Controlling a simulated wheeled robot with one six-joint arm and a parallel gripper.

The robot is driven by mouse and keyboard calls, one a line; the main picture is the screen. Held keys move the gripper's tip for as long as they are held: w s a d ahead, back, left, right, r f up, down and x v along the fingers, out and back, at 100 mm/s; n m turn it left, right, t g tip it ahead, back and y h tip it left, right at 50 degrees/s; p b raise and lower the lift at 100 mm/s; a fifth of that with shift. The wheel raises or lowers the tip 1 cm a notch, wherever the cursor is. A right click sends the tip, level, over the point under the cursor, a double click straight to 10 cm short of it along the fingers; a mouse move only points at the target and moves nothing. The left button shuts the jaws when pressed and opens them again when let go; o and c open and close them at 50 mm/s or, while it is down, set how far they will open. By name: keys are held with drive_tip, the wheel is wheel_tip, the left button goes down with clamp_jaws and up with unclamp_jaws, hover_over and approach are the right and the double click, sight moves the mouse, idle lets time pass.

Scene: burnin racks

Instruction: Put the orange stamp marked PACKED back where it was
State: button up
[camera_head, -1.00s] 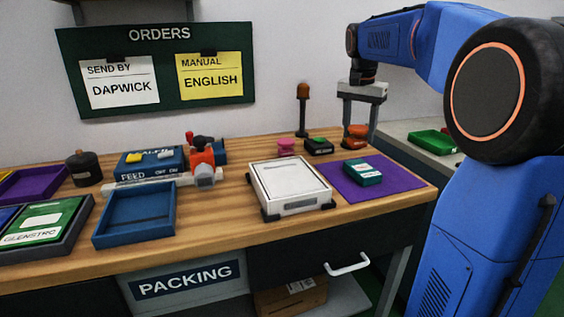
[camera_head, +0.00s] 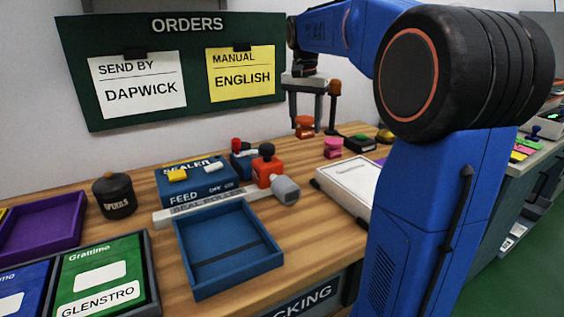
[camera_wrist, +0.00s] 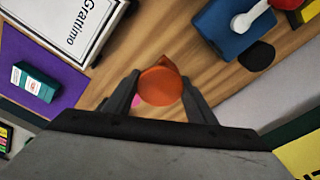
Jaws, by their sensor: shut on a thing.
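The orange stamp (camera_head: 304,131) is held between the two fingers of my gripper (camera_head: 305,122), over the back of the wooden bench. In the wrist view the stamp (camera_wrist: 160,86) sits between the fingertips of my gripper (camera_wrist: 158,92), seen from above as a round orange top. Its marking cannot be read. A pink stamp (camera_head: 333,148) stands on the bench to the right of and nearer than the orange one. In the wrist view it shows only as a pink sliver (camera_wrist: 136,101) beside the left finger.
A black pad with a green top (camera_head: 361,145) lies right of the pink stamp. The sealer (camera_head: 197,182), blue tray (camera_head: 228,248) and white Grattimo box (camera_head: 349,184) stand nearer.

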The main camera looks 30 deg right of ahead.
sight(303, 137)
drive_tip(key=f, duration=0.5)
drive_tip(key=shift+w+a+f, duration=0.1)
drive_tip(key=shift+a, duration=0.1)
drive_tip(key=shift+f, duration=2.25)
drive_tip(key=shift+f, duration=0.1)
drive_tip(key=o, duration=0.8)
drive_tip(key=shift+o, duration=0.2)
drive_tip(key=shift+d, duration=0.1)
drive_tip(key=r, duration=0.7)
drive_tip(key=a+r, duration=0.1)
drive_tip(key=r, duration=0.3)
drive_tip(key=shift+s+a+r, duration=0.1)
drive_tip(key=shift+s+r, duration=0.1)
drive_tip(key=shift+s, duration=0.2)
drive_tip(key=shift+r, duration=0.35)
drive_tip(key=shift+s, duration=0.1)
